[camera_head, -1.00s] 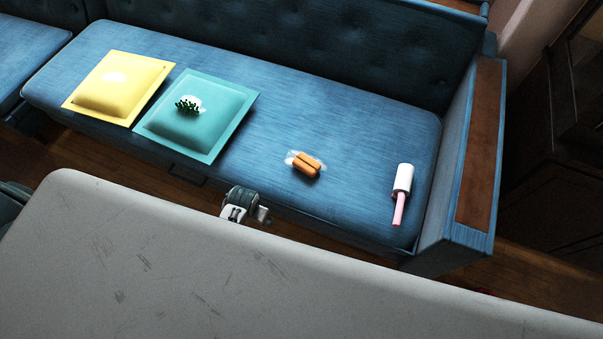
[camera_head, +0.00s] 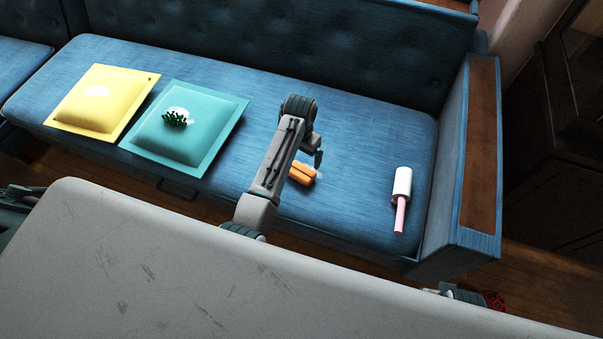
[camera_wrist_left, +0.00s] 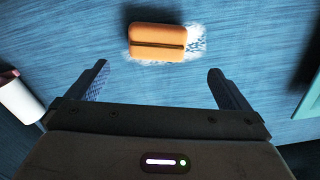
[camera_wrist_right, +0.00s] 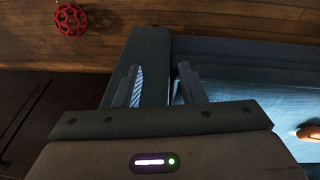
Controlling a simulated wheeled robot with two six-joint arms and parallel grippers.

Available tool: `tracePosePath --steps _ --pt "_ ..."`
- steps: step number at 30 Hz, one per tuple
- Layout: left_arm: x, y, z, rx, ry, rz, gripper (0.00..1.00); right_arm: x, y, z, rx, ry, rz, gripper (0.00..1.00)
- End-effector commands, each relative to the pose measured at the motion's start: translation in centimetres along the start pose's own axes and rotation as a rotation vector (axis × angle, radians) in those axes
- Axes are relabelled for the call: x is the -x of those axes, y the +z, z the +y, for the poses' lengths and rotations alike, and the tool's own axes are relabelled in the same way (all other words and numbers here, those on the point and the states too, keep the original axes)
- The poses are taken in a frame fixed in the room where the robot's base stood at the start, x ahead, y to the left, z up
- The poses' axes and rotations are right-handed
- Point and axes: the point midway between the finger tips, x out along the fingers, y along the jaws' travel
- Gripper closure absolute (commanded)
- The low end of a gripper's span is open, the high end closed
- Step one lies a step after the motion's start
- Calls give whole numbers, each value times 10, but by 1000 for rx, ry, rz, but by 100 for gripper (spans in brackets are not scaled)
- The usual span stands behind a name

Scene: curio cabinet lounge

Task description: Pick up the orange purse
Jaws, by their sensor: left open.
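The orange purse (camera_head: 302,173) lies on the blue seat of the sofa, partly hidden behind my left arm in the head view. In the left wrist view the purse (camera_wrist_left: 157,42) lies beyond my open fingertips, with a dark line along it and a pale patch under it. My left gripper (camera_wrist_left: 157,75) is open and empty, apart from the purse, with the purse roughly centred between the finger lines. My right gripper (camera_wrist_right: 158,75) has its fingers apart with nothing between them, near the dark sofa end.
A white roller with pink handle (camera_head: 401,190) lies right of the purse. Teal (camera_head: 222,108) and yellow (camera_head: 72,125) cushions lie left; a small green plant-like thing (camera_head: 176,118) sits on the teal one. A red openwork ball (camera_wrist_right: 70,19) is on the wooden floor.

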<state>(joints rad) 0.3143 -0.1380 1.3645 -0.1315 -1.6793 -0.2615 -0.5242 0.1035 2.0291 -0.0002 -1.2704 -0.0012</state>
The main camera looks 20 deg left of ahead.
Motion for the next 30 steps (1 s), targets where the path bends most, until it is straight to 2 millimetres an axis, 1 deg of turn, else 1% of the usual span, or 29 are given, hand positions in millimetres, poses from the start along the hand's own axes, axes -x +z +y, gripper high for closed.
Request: tracePosePath --steps 3,6,9,14,21,25,30 --pt "-21 0 0 -2 1 -6 0 8 -3 0 1 1 8 64" --pt "-36 0 0 -1 0 -5 0 16 -6 0 2 1 15 64" --pt "-47 0 0 -1 0 -4 0 22 -7 0 3 2 18 64" --pt "-58 0 1 0 0 -3 0 28 -8 0 4 2 22 64" --pt "-94 0 4 0 0 -4 0 50 -12 0 7 3 40 64" --pt "-102 0 4 0 0 -2 0 58 -13 0 7 4 44 64" --pt "-103 0 4 0 0 -1 0 59 -14 0 7 4 43 64"
